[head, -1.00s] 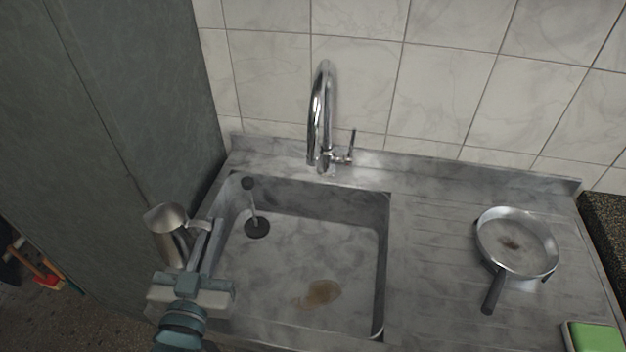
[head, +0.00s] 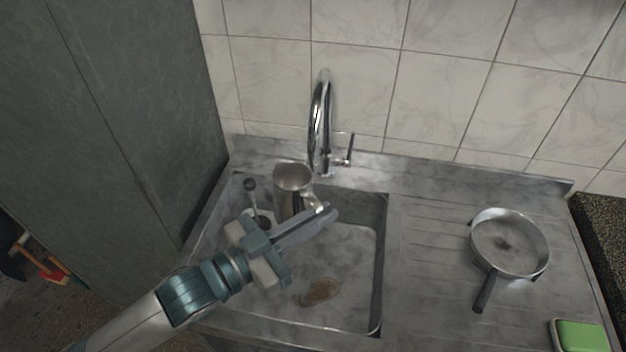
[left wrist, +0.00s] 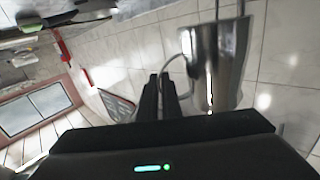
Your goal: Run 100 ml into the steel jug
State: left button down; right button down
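The steel jug (head: 291,190) is upright over the sink basin, toward its back edge, a little left of and below the tap (head: 321,120). My left gripper (head: 322,213) is shut on the jug's handle, and the arm comes in from the lower left. In the left wrist view the jug (left wrist: 216,65) stands close beside the fingers (left wrist: 162,85), with its handle reaching to them. The tap's lever (head: 350,148) stands up at its right side. No water stream is visible, and the inside of the jug is hard to read. My right gripper is not in view.
The sink (head: 350,290) has a brown stain on its floor. A frying pan (head: 510,243) lies on the ribbed drainboard to the right, with a green sponge (head: 582,336) in front. A dark cabinet side (head: 120,110) rises close on the left.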

pick_arm(q)
jog(key=shift+s+d+f+m+g+h, duration=0.2)
jog(key=shift+s+f+m+g+h, duration=0.35)
jog(key=shift+g, duration=0.25)
jog(key=shift+w, duration=0.1)
notch_tip(320, 180, down, 6)
jog(key=shift+r, duration=0.1)
dwell(0.4)
